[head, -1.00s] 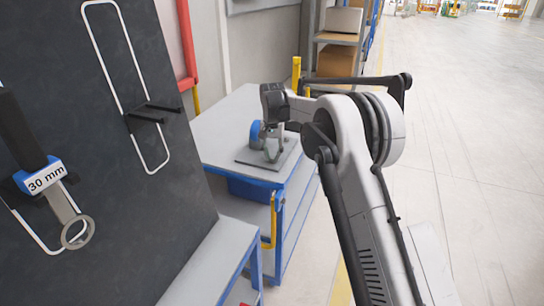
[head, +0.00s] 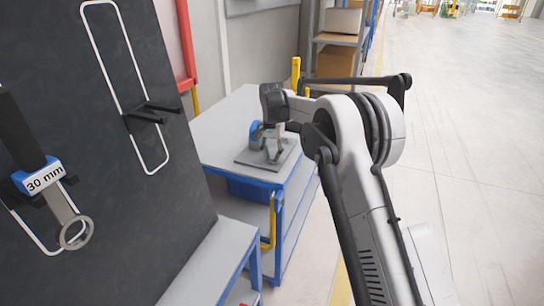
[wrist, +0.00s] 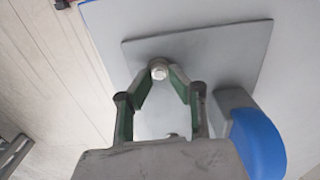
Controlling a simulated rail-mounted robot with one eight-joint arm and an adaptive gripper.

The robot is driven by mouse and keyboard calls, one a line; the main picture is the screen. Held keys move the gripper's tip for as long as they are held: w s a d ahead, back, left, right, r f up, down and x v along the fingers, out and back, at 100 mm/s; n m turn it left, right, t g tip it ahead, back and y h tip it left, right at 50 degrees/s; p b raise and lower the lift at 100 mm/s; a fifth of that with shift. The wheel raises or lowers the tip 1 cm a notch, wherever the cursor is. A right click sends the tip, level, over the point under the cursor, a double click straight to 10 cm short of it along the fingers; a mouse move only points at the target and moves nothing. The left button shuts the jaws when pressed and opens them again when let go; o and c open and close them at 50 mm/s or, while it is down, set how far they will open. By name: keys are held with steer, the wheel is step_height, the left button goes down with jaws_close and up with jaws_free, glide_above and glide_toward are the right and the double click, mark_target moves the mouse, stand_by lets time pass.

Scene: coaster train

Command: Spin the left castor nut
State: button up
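A grey plate (wrist: 215,60) lies on the workbench; in the head view the plate (head: 247,160) is partly behind my gripper (head: 272,154). In the wrist view a small pale nut (wrist: 158,71) sits right between the fingertips of my gripper (wrist: 160,72). The green-padded fingers are drawn in around it and seem to close on it. A second small round nut or bolt head (wrist: 171,135) shows lower, between the finger bases. A blue and grey castor part (wrist: 257,142) stands right of the fingers; it is blue in the head view too (head: 255,134). I cannot tell left nut from right.
A dark panel (head: 105,200) on the left holds a ring wrench labelled 30 mm (head: 75,232) and an empty hook (head: 145,115). A yellow handle (head: 270,225) is on the bench's front. A shelf with boxes (head: 340,62) stands behind. The floor on the right is clear.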

mark_target(270, 159)
steer(key=o, duration=0.3)
steer(key=shift+r, duration=0.15)
step_height(270, 159, up, 12)
stand_by(0.4)
steer(key=f+n+p, duration=0.2)
steer(key=f+n, duration=0.2)
steer(key=n, duration=0.4)
steer(key=f+n+p, duration=0.2)
steer(key=f+n, duration=0.2)
steer(key=n, duration=0.4)
steer(key=f+n+p, duration=0.2)
steer(key=f+n, duration=0.2)
steer(key=n, duration=0.4)
steer(key=shift+s+a+f, duration=0.25)
steer(key=shift+s+a, duration=0.05)
steer(key=shift+c, duration=0.4)
